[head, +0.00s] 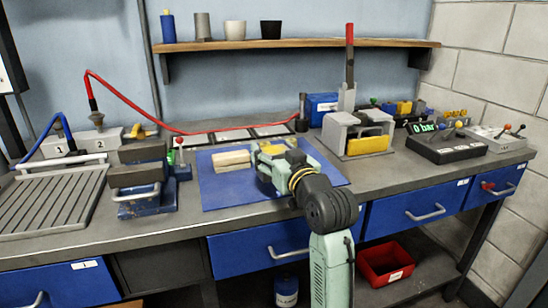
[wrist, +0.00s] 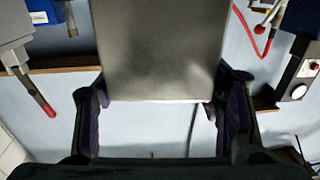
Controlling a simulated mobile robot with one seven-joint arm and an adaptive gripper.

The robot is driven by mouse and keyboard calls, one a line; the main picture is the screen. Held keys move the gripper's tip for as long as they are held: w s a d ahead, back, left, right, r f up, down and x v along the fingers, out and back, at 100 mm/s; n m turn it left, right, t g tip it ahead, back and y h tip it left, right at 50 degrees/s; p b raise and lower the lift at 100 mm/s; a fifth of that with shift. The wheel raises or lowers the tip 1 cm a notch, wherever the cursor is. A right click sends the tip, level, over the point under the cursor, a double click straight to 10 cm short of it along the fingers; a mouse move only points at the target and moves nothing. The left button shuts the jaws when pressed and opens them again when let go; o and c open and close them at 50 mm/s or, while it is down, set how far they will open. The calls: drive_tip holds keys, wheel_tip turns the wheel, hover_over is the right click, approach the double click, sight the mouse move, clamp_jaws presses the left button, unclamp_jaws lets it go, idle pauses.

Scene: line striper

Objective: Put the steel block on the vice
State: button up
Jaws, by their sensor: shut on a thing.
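The steel block (wrist: 158,50) is a large plain grey slab in the wrist view, held between the two dark fingers of my gripper (wrist: 160,105). Its far end runs out of the top of that view. In the head view my gripper (head: 272,168) is over the blue mat, with its fingers pointing away toward the wall. My arm mostly hides the held block there. The vice (head: 140,178) stands on the bench to the left of the mat, with dark grey jaws and a blue base. My gripper is well apart from it, to its right.
A pale wooden-looking block (head: 232,160) lies on the blue mat (head: 222,190) between my gripper and the vice. A press with a red lever (head: 350,100) stands to the right. A red hose (head: 130,103) arches behind the vice. A shelf (head: 290,44) hangs above.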

drive_tip(key=shift+w+r, duration=0.1)
drive_tip(key=shift+w, duration=0.25)
drive_tip(key=shift+w+p, duration=0.35)
drive_tip(key=shift+w, duration=0.3)
wheel_tip(320, 180, down, 2)
drive_tip(key=shift+s, duration=0.1)
drive_tip(key=shift+f+p, duration=0.45)
drive_tip(key=shift+f, duration=0.2)
drive_tip(key=shift+f, duration=0.1)
drive_tip(key=shift+f+b, duration=0.25)
drive_tip(key=shift+b, duration=0.1)
drive_tip(key=o, duration=1.7)
drive_tip(key=shift+r, duration=0.1)
